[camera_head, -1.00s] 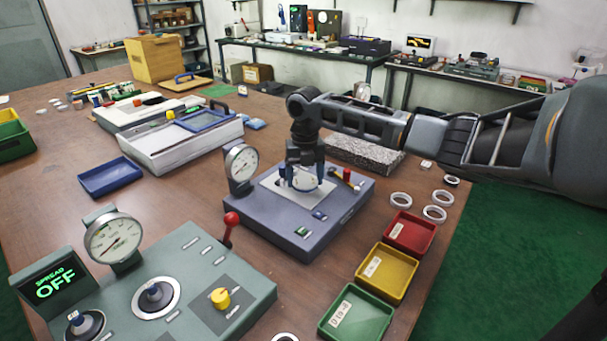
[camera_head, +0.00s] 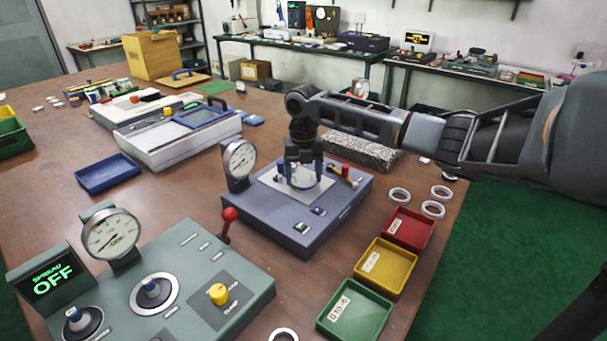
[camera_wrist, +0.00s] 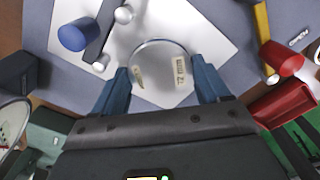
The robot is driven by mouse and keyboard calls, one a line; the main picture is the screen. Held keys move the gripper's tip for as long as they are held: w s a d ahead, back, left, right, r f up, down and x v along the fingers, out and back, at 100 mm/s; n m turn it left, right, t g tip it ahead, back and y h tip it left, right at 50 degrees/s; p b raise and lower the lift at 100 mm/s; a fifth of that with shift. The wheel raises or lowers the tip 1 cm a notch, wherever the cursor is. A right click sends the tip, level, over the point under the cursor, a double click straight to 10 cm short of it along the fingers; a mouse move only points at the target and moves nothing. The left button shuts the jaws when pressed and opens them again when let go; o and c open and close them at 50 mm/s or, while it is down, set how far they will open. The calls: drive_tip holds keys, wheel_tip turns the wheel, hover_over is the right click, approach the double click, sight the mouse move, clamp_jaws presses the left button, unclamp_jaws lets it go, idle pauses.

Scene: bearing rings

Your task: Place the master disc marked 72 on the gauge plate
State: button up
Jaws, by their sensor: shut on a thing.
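The plate also shows in the wrist view (camera_wrist: 205,25), behind the disc. I cannot tell whether the disc touches the plate.
A dial gauge (camera_head: 239,160) stands left of the plate, and a red-and-yellow part (camera_head: 346,174) lies to its right. In the wrist view, a blue-capped post (camera_wrist: 73,37) and a metal bar are close by. Red (camera_head: 409,229), yellow (camera_head: 385,268) and green (camera_head: 354,312) trays lie to the right.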

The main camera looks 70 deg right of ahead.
drive_tip(key=shift+f, duration=0.1)
idle(0.3)
drive_tip(key=o, duration=1.5)
drive_tip(key=shift+c, duration=0.2)
drive_tip(key=shift+r+b, duration=0.5)
drive_tip(key=shift+r, duration=3.35)
